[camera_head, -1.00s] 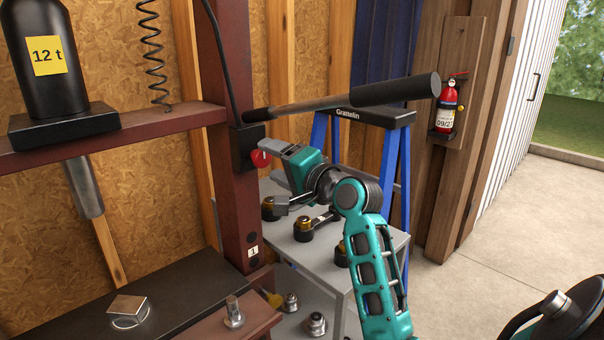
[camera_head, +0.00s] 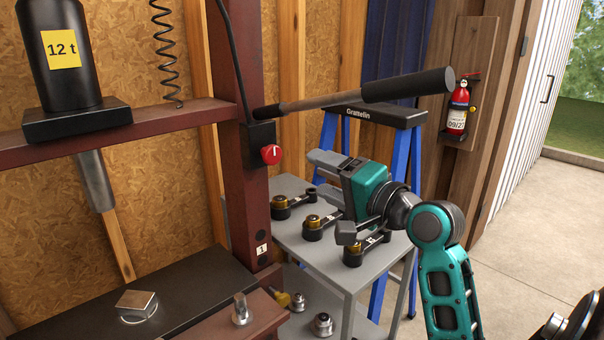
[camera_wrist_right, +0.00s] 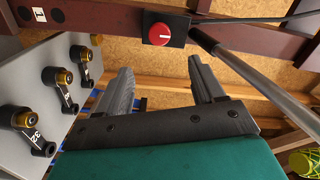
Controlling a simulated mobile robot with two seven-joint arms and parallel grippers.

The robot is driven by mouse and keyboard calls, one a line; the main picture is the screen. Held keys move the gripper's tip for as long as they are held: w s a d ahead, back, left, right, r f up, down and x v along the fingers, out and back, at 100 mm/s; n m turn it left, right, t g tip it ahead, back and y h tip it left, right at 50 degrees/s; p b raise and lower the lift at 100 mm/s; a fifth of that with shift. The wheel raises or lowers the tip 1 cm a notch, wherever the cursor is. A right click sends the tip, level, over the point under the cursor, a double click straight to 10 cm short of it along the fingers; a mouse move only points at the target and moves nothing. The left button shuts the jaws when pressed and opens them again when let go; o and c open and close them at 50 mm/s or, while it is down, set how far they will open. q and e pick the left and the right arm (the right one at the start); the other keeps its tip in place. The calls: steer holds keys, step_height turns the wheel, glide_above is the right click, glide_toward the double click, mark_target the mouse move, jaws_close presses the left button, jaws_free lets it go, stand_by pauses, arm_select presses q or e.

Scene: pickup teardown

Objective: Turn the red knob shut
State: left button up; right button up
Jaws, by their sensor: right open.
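The red knob (camera_head: 271,154) sits on a black valve block (camera_head: 258,145) on the dark red press upright. A white mark on it looks roughly upright in the head view. In the right wrist view the knob (camera_wrist_right: 159,34) lies beyond the fingertips, with its white mark roughly level. My right gripper (camera_head: 318,173) is to the right of the knob and a little lower, apart from it. Its two grey fingers are spread and empty in the right wrist view (camera_wrist_right: 160,78). My left gripper is not in view.
A pump lever (camera_head: 360,92) with a thick black grip reaches right from the valve block, above my right gripper. A grey cart (camera_head: 335,265) with several black-and-brass tools stands below. Open floor lies to the right.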

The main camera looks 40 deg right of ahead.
steer(key=a+f+n+g+h, duration=0.1)
steer(key=a+f+n+g, duration=0.2)
steer(key=f, duration=0.9)
steer(key=a+f+n+g, duration=0.1)
steer(key=a+f+n, duration=0.3)
steer(key=f, duration=0.7)
steer(key=s+a+f+n+g, duration=0.1)
steer(key=s+a+f+n, duration=0.3)
steer(key=s+a+f, duration=0.2)
steer(key=s+a+f+n+g+y, duration=0.1)
steer(key=s+a+f+n, duration=0.4)
steer(key=f, duration=0.5)
steer(key=shift+s+a+g+y, duration=0.35)
steer(key=shift+s+g, duration=0.25)
steer(key=shift+s, duration=0.2)
steer(key=shift+d, duration=0.1)
